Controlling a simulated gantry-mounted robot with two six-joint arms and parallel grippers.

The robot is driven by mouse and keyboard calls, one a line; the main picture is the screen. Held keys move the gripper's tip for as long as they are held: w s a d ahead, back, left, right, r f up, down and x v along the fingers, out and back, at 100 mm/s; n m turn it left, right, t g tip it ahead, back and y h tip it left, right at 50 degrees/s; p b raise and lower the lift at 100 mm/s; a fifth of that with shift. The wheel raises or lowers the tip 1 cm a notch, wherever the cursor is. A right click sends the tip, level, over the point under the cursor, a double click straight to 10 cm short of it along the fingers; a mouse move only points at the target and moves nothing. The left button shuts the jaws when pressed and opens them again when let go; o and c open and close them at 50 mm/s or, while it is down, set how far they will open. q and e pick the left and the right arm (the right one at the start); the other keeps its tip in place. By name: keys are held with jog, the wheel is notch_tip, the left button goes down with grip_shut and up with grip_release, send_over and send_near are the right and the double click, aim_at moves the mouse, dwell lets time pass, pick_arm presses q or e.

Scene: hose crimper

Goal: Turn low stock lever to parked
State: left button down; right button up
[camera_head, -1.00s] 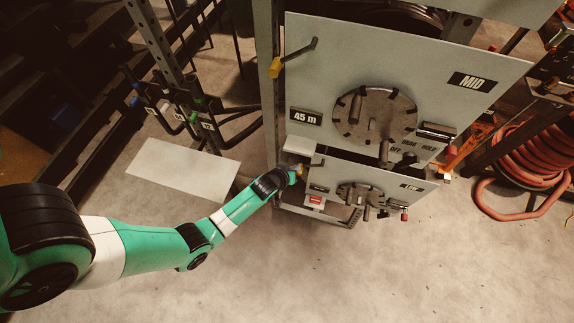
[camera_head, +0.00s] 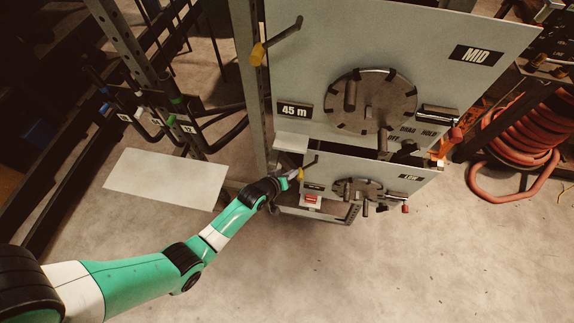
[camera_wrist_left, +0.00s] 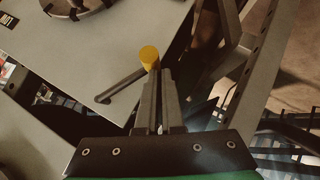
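The low stock lever is a dark bar (camera_head: 311,163) with a yellow knob (camera_head: 300,174), at the left edge of the lower panel (camera_head: 335,168) marked LOW. In the left wrist view the bar (camera_wrist_left: 124,86) slants up and right to the yellow knob (camera_wrist_left: 149,57). My left gripper (camera_head: 293,175) is at the knob. In the left wrist view its fingers (camera_wrist_left: 160,72) are close together, with the tips right beside and below the knob; whether they touch it is unclear. Nothing shows gripped between them. My right gripper is out of view.
The upper panel (camera_head: 300,75), marked MID, has its own yellow-knobbed lever (camera_head: 258,53), a round dial (camera_head: 385,102) and a 45 m label (camera_head: 294,110). A red tag (camera_head: 312,199) sits below the low lever. A coiled orange hose (camera_head: 510,150) is at right. Open floor lies in front.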

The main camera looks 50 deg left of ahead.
pick_arm(q)
jog(key=shift+s+f, duration=0.1)
jog(key=shift+f, duration=0.1)
jog(key=s+a+r+p, duration=0.1)
jog(key=s+r+p, duration=0.6)
jog(key=s, duration=0.3)
jog(key=shift+a+r, duration=0.3)
jog(key=shift+r, duration=0.3)
jog(key=shift+s, duration=0.1)
